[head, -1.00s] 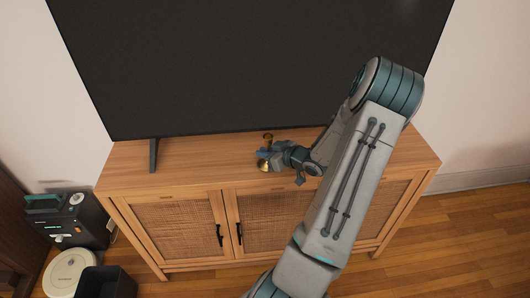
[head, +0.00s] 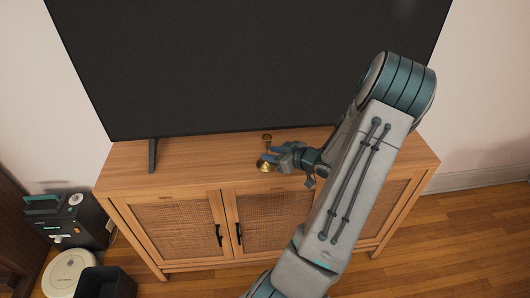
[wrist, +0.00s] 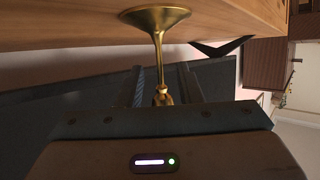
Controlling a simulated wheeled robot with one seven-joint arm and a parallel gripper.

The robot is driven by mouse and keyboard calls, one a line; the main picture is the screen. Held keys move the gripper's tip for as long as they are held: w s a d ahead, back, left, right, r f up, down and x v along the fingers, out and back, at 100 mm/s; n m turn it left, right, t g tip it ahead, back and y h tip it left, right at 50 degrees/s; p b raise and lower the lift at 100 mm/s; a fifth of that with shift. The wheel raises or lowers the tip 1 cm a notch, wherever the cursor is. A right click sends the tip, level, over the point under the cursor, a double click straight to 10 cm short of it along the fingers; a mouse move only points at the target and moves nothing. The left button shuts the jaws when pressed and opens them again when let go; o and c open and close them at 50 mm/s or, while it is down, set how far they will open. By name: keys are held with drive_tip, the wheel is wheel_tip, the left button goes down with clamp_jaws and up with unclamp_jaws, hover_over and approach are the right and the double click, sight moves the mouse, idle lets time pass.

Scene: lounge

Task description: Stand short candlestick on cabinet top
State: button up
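The short brass candlestick (head: 267,165) stands upright on the wooden cabinet top (head: 200,155), near its front middle. In the wrist view, which is upside down, its flared base (wrist: 155,17) rests against the wood and its stem runs down the picture. My gripper (head: 276,155) is just to the right of the candlestick in the head view. In the wrist view my gripper's two fingers (wrist: 163,85) are apart, with a gap on each side of the stem. Whether the stem is still between the fingertips or just beyond them is hard to tell.
A large dark television (head: 250,65) stands behind on the cabinet, its foot (head: 153,155) to the left. The cabinet top left of the candlestick is clear. A black bin (head: 105,283), a dark machine (head: 75,220) and a round white device (head: 68,272) are on the floor at left.

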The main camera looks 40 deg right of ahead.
drive_tip(key=v, duration=0.8)
drive_tip(key=shift+f, duration=0.1)
